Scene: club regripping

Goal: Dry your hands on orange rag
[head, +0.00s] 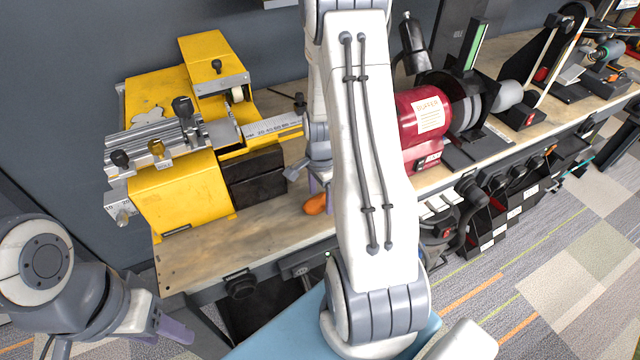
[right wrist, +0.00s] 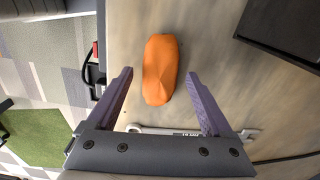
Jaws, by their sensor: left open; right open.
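The orange rag (right wrist: 160,70) lies bunched on the wooden workbench in the right wrist view. In the head view only a small part of the orange rag (head: 316,204) shows, with my right arm covering the rest. My right gripper (right wrist: 162,90) is open, its two purple fingers on either side of the rag's near end. I cannot tell how high the fingers are above the bench. In the head view my right gripper is mostly hidden behind my arm. My left gripper (head: 165,330) is open at the lower left, away from the bench and empty.
A wrench (right wrist: 190,131) lies on the bench near my right gripper's base. A yellow machine (head: 185,190) stands on the bench's left part. A red buffer (head: 424,118) stands to the right of my arm. Bare bench (head: 215,250) lies in front of the yellow machine.

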